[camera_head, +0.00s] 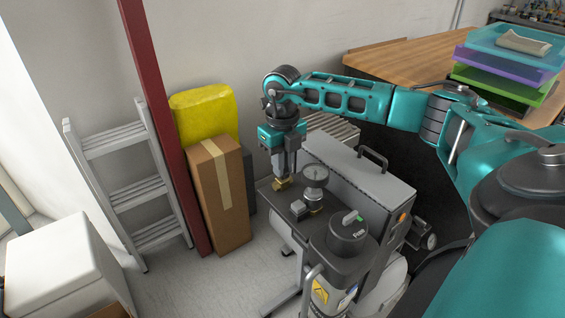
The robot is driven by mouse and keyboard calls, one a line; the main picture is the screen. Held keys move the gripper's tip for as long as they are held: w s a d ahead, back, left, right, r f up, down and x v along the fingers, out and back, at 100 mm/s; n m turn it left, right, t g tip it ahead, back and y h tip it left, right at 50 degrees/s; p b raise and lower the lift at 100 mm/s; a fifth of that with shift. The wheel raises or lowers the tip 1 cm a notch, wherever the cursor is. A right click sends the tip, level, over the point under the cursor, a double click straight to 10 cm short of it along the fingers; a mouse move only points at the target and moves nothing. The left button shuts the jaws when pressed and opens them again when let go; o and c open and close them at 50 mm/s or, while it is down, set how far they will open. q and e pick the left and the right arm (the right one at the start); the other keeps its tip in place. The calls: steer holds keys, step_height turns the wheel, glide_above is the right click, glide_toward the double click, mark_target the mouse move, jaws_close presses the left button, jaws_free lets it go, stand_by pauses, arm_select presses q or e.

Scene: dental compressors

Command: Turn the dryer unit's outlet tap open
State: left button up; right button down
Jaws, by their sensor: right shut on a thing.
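The dryer unit (348,172) is a grey machine with a black carrying handle on top, standing at the centre right. My right gripper (283,183) points down at the deck's far left corner, left of the gauge. It is shut on what seems to be the outlet tap, at a small brass-coloured part. The tap's handle is mostly hidden by the fingers. My left gripper is not in view.
A wooden table (410,62) with stacked trays (500,72) is at the back right. Some floor is clear left of the unit.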

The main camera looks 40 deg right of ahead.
steer(key=shift+r+n, duration=0.1)
steer(key=shift+n, duration=0.2)
steer(key=shift+n+p, duration=0.45)
steer(key=shift+n, duration=0.25)
steer(key=n, duration=0.2)
steer(key=shift+n+p, duration=0.3)
steer(key=shift+p, duration=0.1)
steer(key=n+p, duration=0.1)
steer(key=n, duration=0.8)
steer(key=shift+n, duration=2.3)
steer(key=c, duration=1.1)
jaws_free()
